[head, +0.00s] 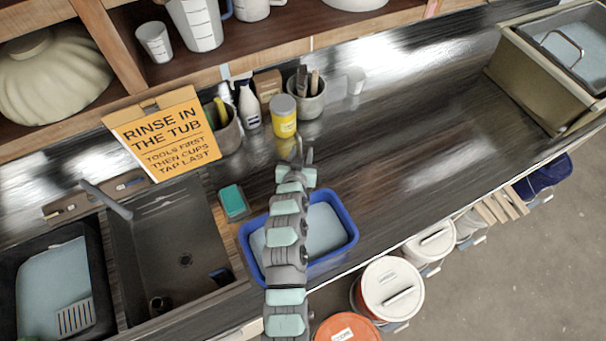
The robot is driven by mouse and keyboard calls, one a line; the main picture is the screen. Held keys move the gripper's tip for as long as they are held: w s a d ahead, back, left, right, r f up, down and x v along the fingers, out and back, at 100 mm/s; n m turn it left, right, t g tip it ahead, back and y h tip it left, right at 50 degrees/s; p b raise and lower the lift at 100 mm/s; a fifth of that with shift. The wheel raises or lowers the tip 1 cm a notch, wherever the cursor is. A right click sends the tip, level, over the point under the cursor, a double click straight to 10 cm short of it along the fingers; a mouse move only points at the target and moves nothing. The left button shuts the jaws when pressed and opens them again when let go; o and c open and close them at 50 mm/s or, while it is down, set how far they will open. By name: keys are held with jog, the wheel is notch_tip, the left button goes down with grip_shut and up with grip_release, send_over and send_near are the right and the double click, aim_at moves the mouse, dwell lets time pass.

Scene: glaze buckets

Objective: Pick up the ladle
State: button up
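I cannot make out a ladle for certain. A thin curved metal handle (566,44) shows in the grey basin at the far right, and I cannot tell whether it belongs to a ladle. My gripper (303,153) is at the end of my arm, over the dark counter. It is just in front of a yellow jar with a grey lid (284,118), far to the left of the metal handle. I see nothing held in it. Its fingers are small here, and their gap is unclear. My arm hides part of the blue tub (347,215).
A sink (165,245) and a black tub (95,262) are at the left. A sign (165,135), a white bottle (249,106) and tool pots (307,98) line the back. Lidded buckets (390,287) stand below the front edge. The counter's right-middle (430,140) is clear.

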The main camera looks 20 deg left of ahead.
jog(key=shift+w+f, duration=0.15)
jog(key=shift+w, duration=0.05)
jog(key=shift+c, duration=0.3)
grip_shut()
dwell(1.0)
